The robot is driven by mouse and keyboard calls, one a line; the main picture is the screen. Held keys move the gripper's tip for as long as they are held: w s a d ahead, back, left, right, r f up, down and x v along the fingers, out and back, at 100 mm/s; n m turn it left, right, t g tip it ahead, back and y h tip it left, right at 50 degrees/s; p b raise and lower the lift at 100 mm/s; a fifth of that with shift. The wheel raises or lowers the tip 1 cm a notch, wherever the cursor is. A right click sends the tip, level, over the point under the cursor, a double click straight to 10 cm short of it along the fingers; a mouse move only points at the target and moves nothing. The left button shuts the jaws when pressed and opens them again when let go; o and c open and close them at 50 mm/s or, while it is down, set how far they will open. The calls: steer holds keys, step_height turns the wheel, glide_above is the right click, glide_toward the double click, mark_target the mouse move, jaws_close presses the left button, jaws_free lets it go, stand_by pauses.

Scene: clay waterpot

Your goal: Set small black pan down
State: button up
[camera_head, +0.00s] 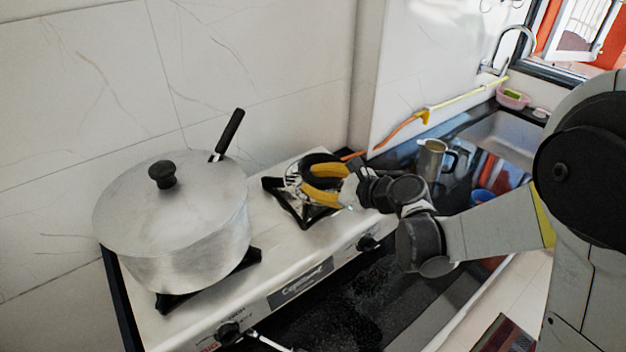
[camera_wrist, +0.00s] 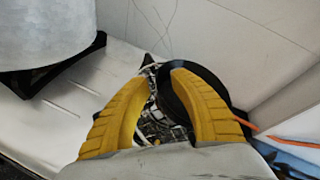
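The small black pan (camera_head: 322,158) is over the right burner in the head view, partly hidden by my fingers. In the wrist view the pan (camera_wrist: 186,68) lies behind my right yellow finger, its dark edge showing between the fingertips. My gripper (camera_head: 306,183) is low over the burner, its yellow fingers apart, one over the pan and one on its near side. In the wrist view the gripper (camera_wrist: 161,77) has a clear gap between its fingers, with the burner grate visible through it. Whether the pan's underside fully rests on the grate cannot be told.
A large lidded metal pot (camera_head: 175,225) fills the left burner, with a black handle (camera_head: 230,132) sticking up behind it. The tiled wall (camera_head: 270,60) is close behind the stove (camera_head: 285,262). A metal jug (camera_head: 431,160) stands to the right. An orange hose (camera_head: 395,132) runs behind.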

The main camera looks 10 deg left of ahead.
steer(key=p+v, duration=0.3)
steer(key=v, duration=0.9)
steer(key=w+d+r+m+t, duration=0.2)
steer(key=r+m+t, duration=0.1)
steer(key=r+m, duration=0.25)
steer(key=w+d+r+m+t, duration=0.2)
steer(key=w+r+m+t, duration=0.15)
steer(key=r, duration=0.35)
steer(key=s+d+r+m+t+h, duration=0.15)
steer(key=d+r+m+h, duration=0.25)
steer(key=d+m+h, duration=0.5)
steer(key=d+r+m+t+h, duration=0.2)
steer(key=d+r+m+t, duration=0.3)
steer(key=m, duration=0.8)
steer(key=s+d+f+m+g+h, duration=0.4)
steer(key=s+d+f+m+g, duration=0.3)
steer(key=m, duration=0.5)
steer(key=s+a+f+m+g+y, duration=0.2)
steer(key=s+f+m+g, duration=0.4)
steer(key=s+f+m, duration=0.4)
steer(key=s+a+f, duration=0.1)
steer(key=s+f, duration=0.1)
steer(key=s, duration=0.2)
steer(key=shift+s+a+m+y, duration=0.3)
steer(key=shift+s+y, duration=0.05)
steer(key=shift+y, duration=0.05)
